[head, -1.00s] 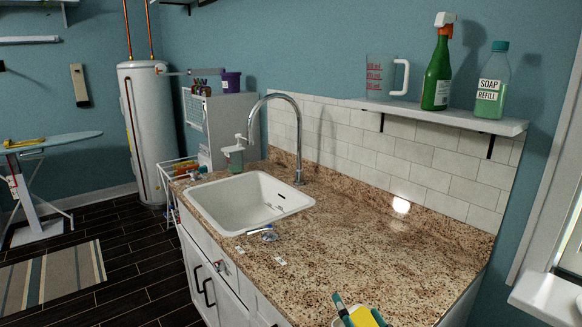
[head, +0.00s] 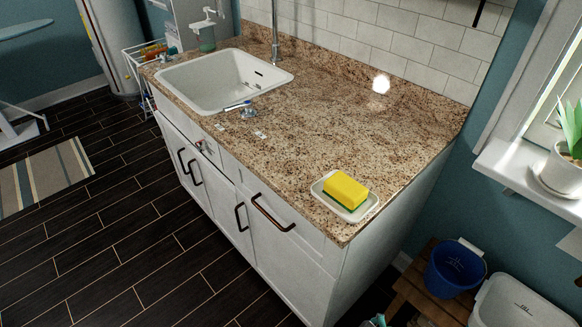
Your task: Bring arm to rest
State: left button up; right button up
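A small teal and grey tip, which looks like part of my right gripper (head: 376,321), shows at the bottom edge of the head view. It is below and apart from the counter's front right corner. The rest of it is cut off, so I cannot see whether it is open or shut. My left gripper and arm are not in view. A yellow sponge with a green underside (head: 345,189) lies on a white dish (head: 366,211) at the counter's near right corner, with no gripper touching it.
The granite counter (head: 310,125) has a white sink (head: 222,82), a soap dispenser (head: 206,38) and a small blue and white item (head: 240,107). A blue bucket (head: 455,268) stands on a wooden stool (head: 410,290) at right. The dark floor (head: 100,250) at left is mostly clear.

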jog(key=s+f+g, duration=0.1)
jog(key=s+f, duration=0.1)
jog(key=f, duration=0.7)
jog(key=s+f, duration=0.2)
jog(key=f, duration=0.6)
jog(key=s+d+f+g, duration=0.1)
jog(key=s+d+f, duration=0.2)
jog(key=s+f, duration=0.9)
jog(key=shift+s+f, duration=0.4)
jog(key=shift+s, duration=0.6)
